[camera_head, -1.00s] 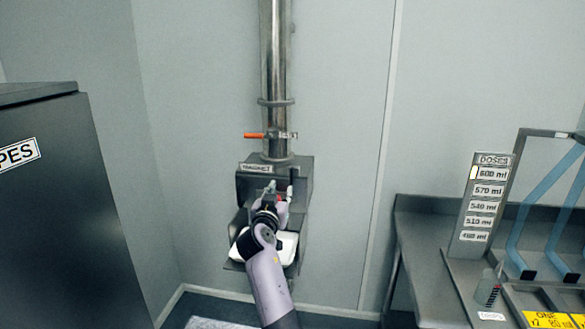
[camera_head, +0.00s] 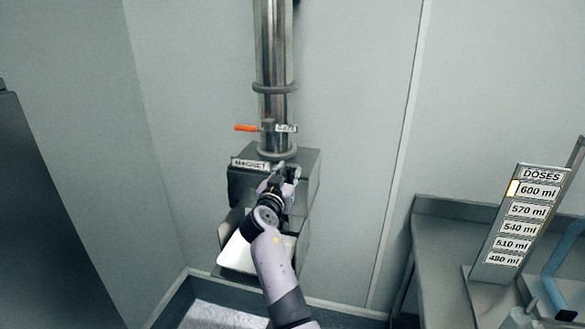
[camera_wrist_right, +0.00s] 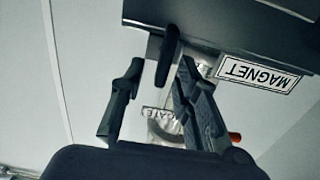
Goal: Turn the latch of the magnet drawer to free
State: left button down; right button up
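The magnet drawer housing (camera_head: 305,172) is a grey metal box under the steel pipe, with a MAGNET label (camera_head: 250,165) on its front edge. It also shows upside down at the top of the right wrist view (camera_wrist_right: 205,22). A dark, narrow lever (camera_wrist_right: 168,55), apparently the latch, sticks out from the housing. My right gripper (camera_head: 284,178) is at the housing's front. In the right wrist view its fingers (camera_wrist_right: 160,78) are spread, with the lever's tip between them; contact cannot be told. In the head view the gripper hides the latch. My left gripper is not in view.
An orange-handled gate valve (camera_head: 246,128) sits on the pipe (camera_head: 274,50) above the housing. A white container (camera_head: 240,254) stands below it. A dark cabinet (camera_head: 45,230) is at left, and a bench with a DOSES board (camera_head: 518,225) at right.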

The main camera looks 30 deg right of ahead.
jog(key=shift+s+a+r, duration=0.1)
jog(key=shift+a, duration=0.1)
grip_shut()
dwell(0.4)
